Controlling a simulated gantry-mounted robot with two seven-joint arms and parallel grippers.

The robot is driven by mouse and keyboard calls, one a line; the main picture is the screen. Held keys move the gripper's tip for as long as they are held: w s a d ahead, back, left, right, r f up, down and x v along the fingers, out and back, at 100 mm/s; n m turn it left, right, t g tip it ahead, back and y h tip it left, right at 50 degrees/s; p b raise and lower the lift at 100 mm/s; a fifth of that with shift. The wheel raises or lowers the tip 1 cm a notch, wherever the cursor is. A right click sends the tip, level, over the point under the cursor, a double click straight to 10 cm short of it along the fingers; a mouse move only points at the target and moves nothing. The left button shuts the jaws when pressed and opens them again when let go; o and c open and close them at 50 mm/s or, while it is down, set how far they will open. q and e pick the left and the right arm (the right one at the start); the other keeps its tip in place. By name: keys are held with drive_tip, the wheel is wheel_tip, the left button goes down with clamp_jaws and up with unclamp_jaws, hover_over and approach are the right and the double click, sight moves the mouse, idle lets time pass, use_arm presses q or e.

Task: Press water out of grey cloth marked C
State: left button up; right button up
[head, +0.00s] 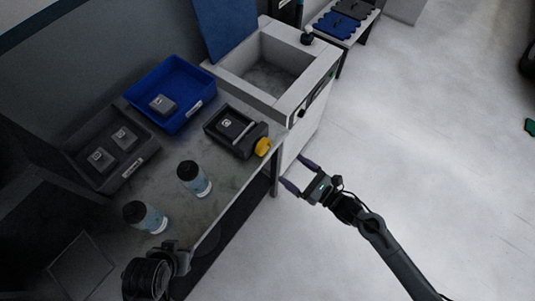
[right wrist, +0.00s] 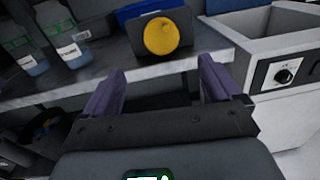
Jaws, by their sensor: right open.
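The grey cloth marked C (head: 228,123) lies in a dark press (head: 215,137) on the bench. The press has a round yellow knob (head: 263,147) at its right end. The knob also shows in the right wrist view (right wrist: 161,36), beyond the fingers, with the dark press body behind it. My right gripper (head: 296,173) is open and empty. It is off the bench edge, to the right of and below the knob in the head view, and apart from it. The cloth cannot be made out in the right wrist view. I cannot make out my left gripper.
A blue tray (head: 203,94) holds one grey marked block; a dark grey tray (head: 137,163) holds two. Two bottles (head: 192,180) (head: 145,219) stand near the bench's front edge. A sink (head: 304,82) adjoins the bench.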

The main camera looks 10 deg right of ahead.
sight(266, 149)
drive_tip(key=x, duration=1)
drive_tip(key=shift+w+b, duration=0.25)
drive_tip(key=shift+b, duration=0.1)
drive_tip(key=c, duration=1.1)
drive_tip(key=shift+o, duration=0.2)
drive_tip(key=shift+m, duration=0.4)
drive_tip(key=m, duration=0.2)
drive_tip(key=shift+r+m, duration=0.1)
drive_tip(key=shift+m, duration=0.2)
drive_tip(key=shift+m+p, duration=0.3)
drive_tip(key=shift+m, duration=1.3)
drive_tip(key=shift+g, duration=0.3)
